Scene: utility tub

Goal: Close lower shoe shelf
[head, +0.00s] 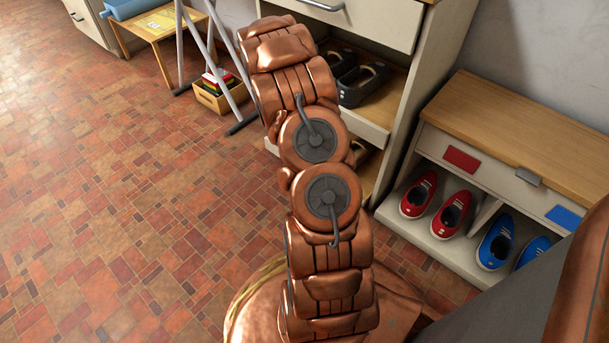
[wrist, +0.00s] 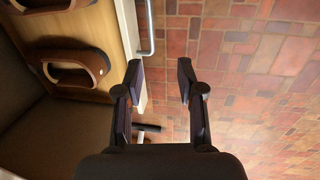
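In the wrist view, a wooden shelf (wrist: 117,30) holding brown shoes (wrist: 72,65) lies at left, with a white front edge (wrist: 142,95) and a metal bar handle (wrist: 148,32). My gripper (wrist: 159,72) is open and empty; its left finger overlaps the front edge in the picture and its right finger is over the floor. Contact cannot be told. In the head view, a pulled-out shelf with a white front (head: 368,127) carries black shoes (head: 362,82). The lower shelf (head: 369,170) shows just below it, mostly hidden by my arm, as is my gripper.
A low shoe bench (head: 510,135) with red shoes (head: 450,213) and blue shoes (head: 497,243) stands at right. A small wooden table (head: 160,25), grey metal legs (head: 225,75) and a box of books (head: 220,95) stand at the back. The tiled floor (head: 120,180) at left is clear.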

